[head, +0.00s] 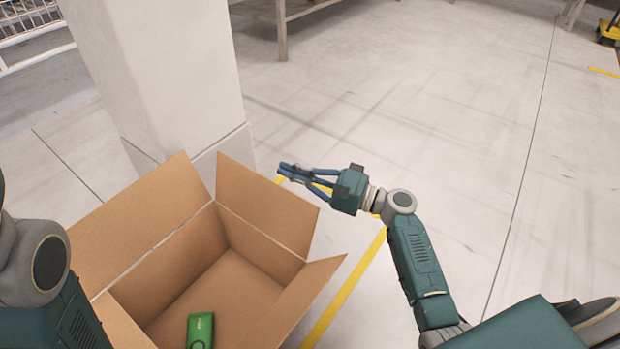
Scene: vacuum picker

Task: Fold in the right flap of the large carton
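The large carton (235,268) stands open at the lower left, its inside visible. One flap (150,215) stands up at its back left, another (262,200) stands up at its back right, and a third (318,292) slants outward on the right side. The frame does not settle which of the last two is the right flap. My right gripper (283,171) has its blue fingers drawn together at the tips, with nothing seen between them. It appears just above the back-right flap in the picture; no contact is visible. My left gripper is out of view; only part of that arm shows.
A green box (200,330) lies inside the carton. A pale square pillar (165,70) stands right behind it. A yellow floor line (350,280) runs beside the carton. The floor to the right is mostly clear. A table leg (282,30) shows at the top.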

